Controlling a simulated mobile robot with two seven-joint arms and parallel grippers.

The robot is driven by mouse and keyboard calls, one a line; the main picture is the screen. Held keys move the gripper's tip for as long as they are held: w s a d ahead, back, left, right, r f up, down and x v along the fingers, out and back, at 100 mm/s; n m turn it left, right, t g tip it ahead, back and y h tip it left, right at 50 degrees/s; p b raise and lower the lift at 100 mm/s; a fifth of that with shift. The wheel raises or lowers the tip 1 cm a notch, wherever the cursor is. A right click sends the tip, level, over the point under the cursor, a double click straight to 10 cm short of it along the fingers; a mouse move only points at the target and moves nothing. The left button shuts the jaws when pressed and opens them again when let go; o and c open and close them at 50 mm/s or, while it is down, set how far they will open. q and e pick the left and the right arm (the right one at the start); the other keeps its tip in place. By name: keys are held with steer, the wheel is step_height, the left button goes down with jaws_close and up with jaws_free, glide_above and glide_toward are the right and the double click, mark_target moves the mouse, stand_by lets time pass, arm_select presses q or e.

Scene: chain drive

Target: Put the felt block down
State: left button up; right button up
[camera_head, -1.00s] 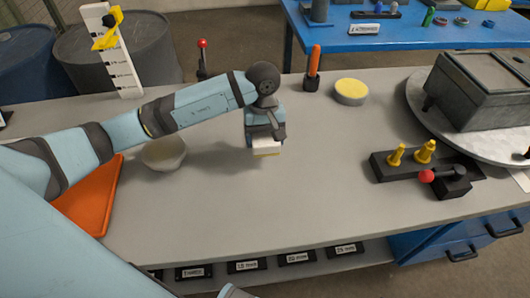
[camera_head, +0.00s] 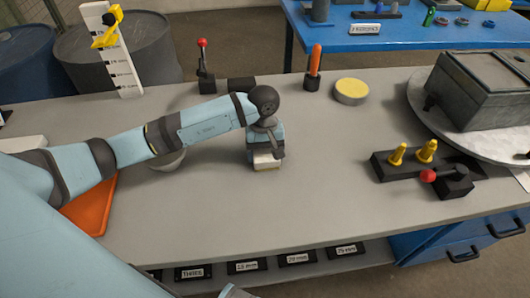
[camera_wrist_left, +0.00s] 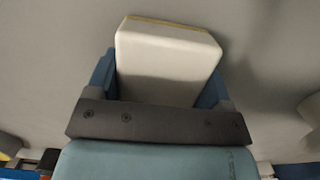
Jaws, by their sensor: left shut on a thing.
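The felt block (camera_head: 266,162) is pale with a thin yellow layer on its far face. My left gripper (camera_head: 265,152) is shut on it over the middle of the grey workbench (camera_head: 330,190). In the left wrist view the block (camera_wrist_left: 168,62) sits between the two blue fingers of the gripper (camera_wrist_left: 160,80). The block is very low over the bench top; I cannot tell whether it touches. My right gripper is not in view.
An orange tray (camera_head: 92,208) and a round pale dish (camera_head: 170,162) lie partly behind my left arm. A yellow-topped round tin (camera_head: 351,91) and an orange-handled tool (camera_head: 314,62) stand behind. A black fixture with yellow pegs (camera_head: 426,150) is right. The bench front-centre is clear.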

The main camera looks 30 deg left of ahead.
arm_select(q)
steer(key=shift+f, duration=0.35)
steer(key=o, duration=0.7)
steer(key=shift+s+r, duration=0.1)
steer(key=shift+c, duration=0.2)
steer(key=shift+o, duration=0.9)
steer(key=shift+d, duration=0.1)
steer(key=shift+f, duration=0.3)
steer(key=shift+r+p, duration=0.3)
steer(key=shift+r, duration=0.05)
step_height(320, 180, up, 12)
steer(key=w+a, duration=0.1)
steer(key=shift+w+a+r, duration=0.15)
steer(key=shift+w+r, duration=0.1)
steer(key=shift+w, duration=0.1)
